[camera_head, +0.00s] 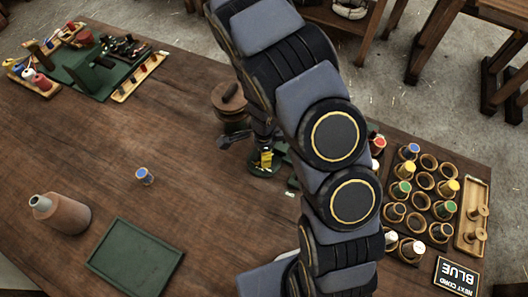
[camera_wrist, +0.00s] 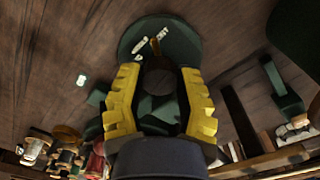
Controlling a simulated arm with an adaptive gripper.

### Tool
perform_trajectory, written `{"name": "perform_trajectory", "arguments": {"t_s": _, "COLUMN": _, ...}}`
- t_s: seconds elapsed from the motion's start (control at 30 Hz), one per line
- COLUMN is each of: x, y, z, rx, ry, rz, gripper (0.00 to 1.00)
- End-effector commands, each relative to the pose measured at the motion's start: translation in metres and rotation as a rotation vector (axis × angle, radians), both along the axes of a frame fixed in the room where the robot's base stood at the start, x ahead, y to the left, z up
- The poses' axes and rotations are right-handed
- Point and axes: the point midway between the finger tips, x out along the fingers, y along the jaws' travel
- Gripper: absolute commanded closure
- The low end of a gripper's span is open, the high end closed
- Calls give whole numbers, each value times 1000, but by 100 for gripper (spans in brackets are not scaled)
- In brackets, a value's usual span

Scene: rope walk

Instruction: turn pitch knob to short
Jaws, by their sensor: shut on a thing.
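My gripper (camera_wrist: 160,98) has its yellow fingers on both sides of a dark knob (camera_wrist: 158,78) in the wrist view, and is shut on it. The knob is on a round dark green plate (camera_wrist: 187,38). The lettering is too small to read. In the head view my gripper (camera_head: 266,158) reaches down to the green plate (camera_head: 262,173), and my arm hides much of the area around it.
A wooden spool-like post (camera_head: 230,105) stands close behind my gripper. A rack (camera_head: 425,190) of colored bobbins is on the right, near a sign reading "NEXT CORD BLUE" (camera_head: 457,277). A blue-topped bobbin (camera_head: 145,176), green tray (camera_head: 132,258) and clay bottle (camera_head: 62,214) are on the left.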

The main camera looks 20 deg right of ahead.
Motion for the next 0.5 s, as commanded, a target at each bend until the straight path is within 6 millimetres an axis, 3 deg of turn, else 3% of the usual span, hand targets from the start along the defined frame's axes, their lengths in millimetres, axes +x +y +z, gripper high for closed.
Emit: {"name": "perform_trajectory", "arguments": {"t_s": 0.5, "x": 1, "y": 0, "z": 0, "rx": -1, "ry": -1, "rz": -182, "gripper": 99}}
